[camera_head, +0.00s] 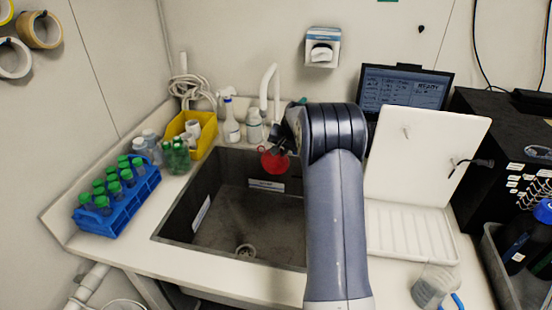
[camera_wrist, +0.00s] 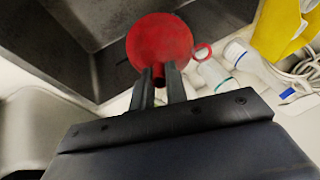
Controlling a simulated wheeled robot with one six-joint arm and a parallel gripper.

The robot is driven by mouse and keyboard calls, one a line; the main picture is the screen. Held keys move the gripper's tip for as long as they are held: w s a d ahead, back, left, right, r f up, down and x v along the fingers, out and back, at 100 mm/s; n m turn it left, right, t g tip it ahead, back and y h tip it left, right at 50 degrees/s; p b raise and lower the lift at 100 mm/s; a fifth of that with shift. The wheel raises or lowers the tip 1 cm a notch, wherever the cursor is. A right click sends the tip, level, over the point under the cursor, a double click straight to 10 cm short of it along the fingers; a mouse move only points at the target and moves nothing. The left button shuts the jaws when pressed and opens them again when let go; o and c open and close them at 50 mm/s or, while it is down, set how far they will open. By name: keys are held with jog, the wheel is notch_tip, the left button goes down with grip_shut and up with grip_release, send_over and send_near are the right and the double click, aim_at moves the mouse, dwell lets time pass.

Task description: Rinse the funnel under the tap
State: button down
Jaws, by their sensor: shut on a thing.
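The red funnel (camera_head: 273,162) is held over the back right part of the sink (camera_head: 240,212), close to the tap. It also shows in the wrist view (camera_wrist: 160,48), with its narrow stem between the fingers and its wide round part pointing away. My gripper (camera_wrist: 160,85) is shut on the funnel's stem. In the head view my arm partly hides the gripper and the right side of the sink. The white tap (camera_head: 268,85) curves up behind the sink, just behind the funnel. I cannot tell whether water is running.
A blue rack (camera_head: 118,203) of green-capped tubes stands left of the sink. A yellow bin (camera_head: 190,133), a spray bottle (camera_head: 230,120) and a white bottle (camera_head: 254,126) crowd the back edge. A white drying rack (camera_head: 425,155) stands at right. The sink basin looks empty.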

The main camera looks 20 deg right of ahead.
jog(key=s+b, duration=0.4)
jog(key=s, duration=0.4)
jog(key=shift+d+b, duration=0.3)
dwell(0.3)
dwell(1.2)
jog(key=s+r, duration=0.4)
jog(key=s, duration=0.1)
jog(key=shift+d, duration=0.2)
dwell(0.7)
